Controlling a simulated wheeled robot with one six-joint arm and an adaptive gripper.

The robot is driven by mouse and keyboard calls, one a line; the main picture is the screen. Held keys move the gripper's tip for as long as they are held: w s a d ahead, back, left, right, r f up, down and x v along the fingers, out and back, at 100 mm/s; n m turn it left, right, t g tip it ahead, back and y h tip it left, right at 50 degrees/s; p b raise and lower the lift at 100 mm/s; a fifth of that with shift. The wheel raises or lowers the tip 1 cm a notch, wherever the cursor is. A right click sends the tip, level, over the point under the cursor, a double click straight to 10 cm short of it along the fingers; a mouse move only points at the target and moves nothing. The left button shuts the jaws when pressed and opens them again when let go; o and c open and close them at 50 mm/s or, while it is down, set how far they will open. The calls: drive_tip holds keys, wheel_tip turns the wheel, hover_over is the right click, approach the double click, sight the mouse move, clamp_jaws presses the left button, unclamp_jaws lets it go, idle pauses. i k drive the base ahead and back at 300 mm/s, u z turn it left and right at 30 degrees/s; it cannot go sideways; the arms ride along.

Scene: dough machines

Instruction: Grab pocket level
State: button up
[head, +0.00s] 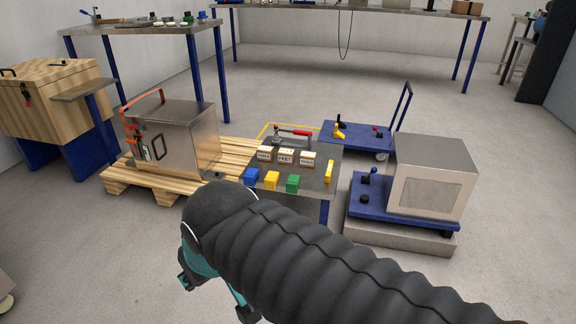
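A small upright yellow bar (329,171) stands at the right edge of a small dark-topped table. It may be the pocket level, but it is too small to tell for sure. My gripper (216,298) is at the lower middle, in front of the small table and left of its front edge.
The small table (318,185) also holds blue, yellow and green blocks, white labelled blocks and a red-handled clamp (293,133). A metal box machine (190,140) on a pallet stands left. A grey machine (432,178) on a blue base stands right. A blue cart (358,136) is behind.

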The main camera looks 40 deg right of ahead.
sight(330, 167)
drive_tip(key=i, duration=0.9)
drive_tip(key=z, duration=0.85)
drive_tip(key=i, duration=0.75)
drive_tip(key=z, duration=0.7)
